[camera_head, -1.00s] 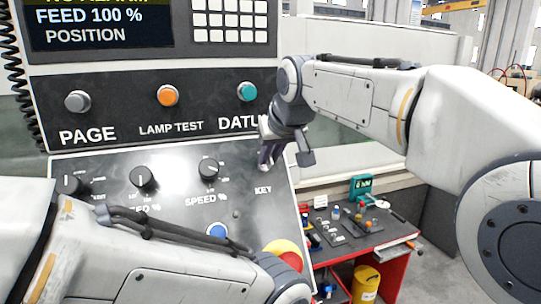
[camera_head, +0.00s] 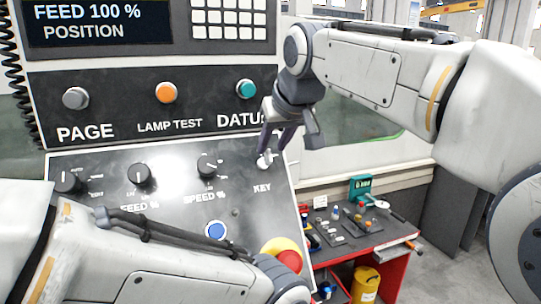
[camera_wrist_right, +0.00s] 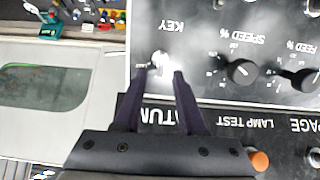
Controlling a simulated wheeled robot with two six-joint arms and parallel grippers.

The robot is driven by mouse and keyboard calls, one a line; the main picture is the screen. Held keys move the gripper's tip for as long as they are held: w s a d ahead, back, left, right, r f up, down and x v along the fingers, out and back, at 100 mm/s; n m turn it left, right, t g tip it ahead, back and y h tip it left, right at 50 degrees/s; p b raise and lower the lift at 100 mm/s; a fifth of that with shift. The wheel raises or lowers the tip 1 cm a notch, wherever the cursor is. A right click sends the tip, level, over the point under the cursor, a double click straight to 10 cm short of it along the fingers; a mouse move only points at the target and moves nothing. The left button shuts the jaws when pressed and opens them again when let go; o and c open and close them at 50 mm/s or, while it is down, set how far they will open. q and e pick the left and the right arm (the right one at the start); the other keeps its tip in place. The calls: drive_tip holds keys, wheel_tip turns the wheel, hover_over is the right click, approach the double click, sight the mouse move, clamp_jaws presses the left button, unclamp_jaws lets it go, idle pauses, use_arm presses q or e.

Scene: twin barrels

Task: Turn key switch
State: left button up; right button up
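The key switch (camera_head: 265,160) is a small bright metal piece on the sloping black panel, just above the printed word KEY. In the right wrist view the key switch (camera_wrist_right: 160,60) shows beyond and between the fingertips. My right gripper (camera_head: 274,150) is over it in the head view. In the right wrist view the two dark fingers of my right gripper (camera_wrist_right: 158,72) are apart, with the tips close to the key. I cannot tell whether they touch it. My left arm crosses the lower left of the head view; its gripper is out of the picture.
Beside the key are the SPEED knob (camera_head: 208,165), the FEED knob (camera_head: 139,176), a blue button (camera_head: 215,231) and a red emergency button (camera_head: 284,252). The teal button (camera_head: 246,89) is close above my right gripper. A red workbench (camera_head: 365,245) stands to the right.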

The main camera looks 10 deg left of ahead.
drive_tip(key=v, duration=0.6)
drive_tip(key=shift+d+r+b, duration=0.15)
drive_tip(key=shift+r+b, duration=0.05)
drive_tip(key=shift+b, duration=0.1)
drive_tip(key=shift+s, duration=0.15)
drive_tip(key=s+d+f+g+h+b, duration=0.1)
drive_tip(key=s+d+f, duration=0.4)
drive_tip(key=f, duration=0.9)
drive_tip(key=s+d+f+g+h+b, duration=0.1)
drive_tip(key=s+d+f+g+b, duration=0.2)
drive_tip(key=s+f, duration=0.9)
drive_tip(key=s+d+f+g+h+b, duration=0.1)
drive_tip(key=s+d+f+g+b, duration=0.2)
drive_tip(key=f, duration=1.4)
drive_tip(key=s+d+b, duration=0.1)
drive_tip(key=s+d, duration=0.3)
drive_tip(key=s, duration=0.1)
drive_tip(key=shift+s+d+h, duration=0.25)
drive_tip(key=shift+d+h, duration=0.05)
drive_tip(key=shift+d, duration=0.05)
drive_tip(key=shift+f, duration=0.15)
